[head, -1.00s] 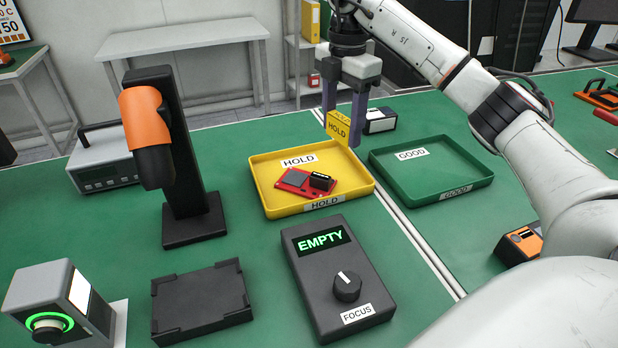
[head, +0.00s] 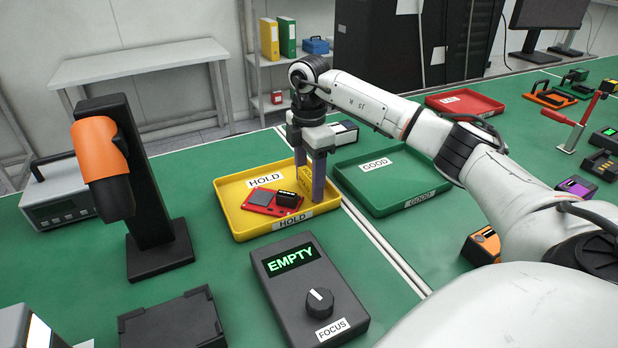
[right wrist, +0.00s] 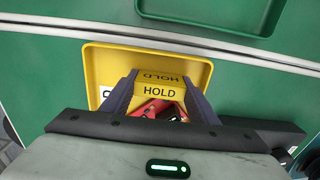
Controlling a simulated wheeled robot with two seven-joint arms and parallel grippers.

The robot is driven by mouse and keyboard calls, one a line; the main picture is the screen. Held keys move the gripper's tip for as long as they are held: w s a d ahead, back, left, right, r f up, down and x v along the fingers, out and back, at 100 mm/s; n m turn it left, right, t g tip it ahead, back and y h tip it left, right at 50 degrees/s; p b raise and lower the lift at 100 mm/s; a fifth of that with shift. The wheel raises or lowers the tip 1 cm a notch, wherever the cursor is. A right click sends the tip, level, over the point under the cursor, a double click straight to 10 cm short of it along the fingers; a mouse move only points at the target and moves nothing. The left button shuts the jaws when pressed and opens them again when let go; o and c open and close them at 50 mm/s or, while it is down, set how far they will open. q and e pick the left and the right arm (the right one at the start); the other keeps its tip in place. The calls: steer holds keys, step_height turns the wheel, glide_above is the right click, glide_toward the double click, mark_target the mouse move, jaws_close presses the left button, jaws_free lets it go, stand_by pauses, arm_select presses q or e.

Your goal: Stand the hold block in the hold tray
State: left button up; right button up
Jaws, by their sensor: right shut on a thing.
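The yellow hold tray (head: 228,208) lies on the green bench, with HOLD labels on its floor and front wall. A red circuit board (head: 262,198) with dark parts lies in it. My right gripper (head: 309,182) points down over the tray's right part, shut on the yellow hold block (head: 304,176). In the right wrist view the block (right wrist: 158,92) sits between both fingers, its HOLD lettering readable and the tray (right wrist: 200,68) around it. The block's lower edge is hidden, so I cannot tell whether it touches the tray floor. My left gripper is not in view.
The green GOOD tray (head: 400,180) lies right of the hold tray. The focus box (head: 290,290), its display reading EMPTY, stands in front. A black stand with an orange device (head: 100,165) is at left. A red tray (head: 465,103) lies farther back.

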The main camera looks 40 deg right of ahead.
mark_target(309, 174)
steer(key=shift+f, duration=0.15)
steer(key=o, duration=1)
step_height(309, 174, up, 12)
steer(key=shift+r+p, duration=0.2)
steer(key=shift+p, duration=0.15)
